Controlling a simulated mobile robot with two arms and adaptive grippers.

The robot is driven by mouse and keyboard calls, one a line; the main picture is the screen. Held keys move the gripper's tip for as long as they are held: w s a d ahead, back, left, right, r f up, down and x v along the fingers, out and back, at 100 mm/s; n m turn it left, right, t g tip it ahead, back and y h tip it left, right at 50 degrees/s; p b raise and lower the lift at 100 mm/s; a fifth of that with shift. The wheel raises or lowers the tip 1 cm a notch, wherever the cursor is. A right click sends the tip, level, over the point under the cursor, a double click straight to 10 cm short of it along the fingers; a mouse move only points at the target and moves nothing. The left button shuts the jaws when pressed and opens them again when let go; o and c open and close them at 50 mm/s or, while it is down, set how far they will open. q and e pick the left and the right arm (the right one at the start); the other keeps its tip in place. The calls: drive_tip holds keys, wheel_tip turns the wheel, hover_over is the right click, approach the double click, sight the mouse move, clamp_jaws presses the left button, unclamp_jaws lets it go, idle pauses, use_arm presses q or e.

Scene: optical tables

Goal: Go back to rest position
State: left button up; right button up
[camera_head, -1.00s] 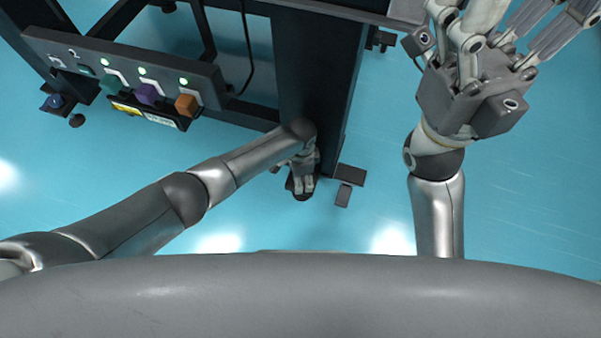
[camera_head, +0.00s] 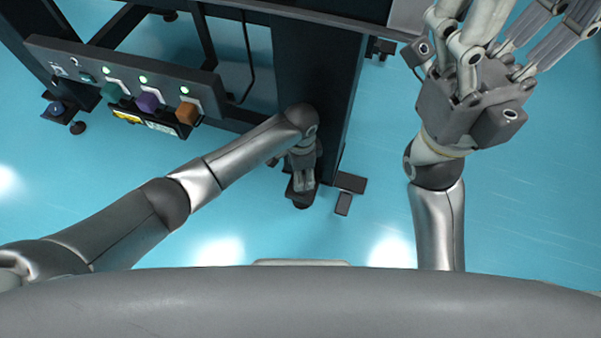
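My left gripper (camera_head: 303,182) hangs at the end of the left arm, in front of a dark table leg. It is small, seen from above and partly shadowed, so I cannot tell whether its fingers are apart, and I see nothing held in it. My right gripper (camera_head: 500,35) is large at the top right, pointing up and away. Its finger links spread apart and it looks open. Its fingertips are cut off by the top edge, and no object shows between the fingers.
A dark panel (camera_head: 60,55) with green lights and teal, purple and orange blocks is at the upper left, by the table frame. The wide dark table leg (camera_head: 318,75) stands close to my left gripper. The blue floor (camera_head: 530,210) is clear at the lower right.

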use_arm(q)
drive_tip(key=shift+w+d+r, duration=0.1)
drive_tip(key=shift+w+r, duration=0.05)
drive_tip(key=shift+r, duration=0.1)
idle(0.3)
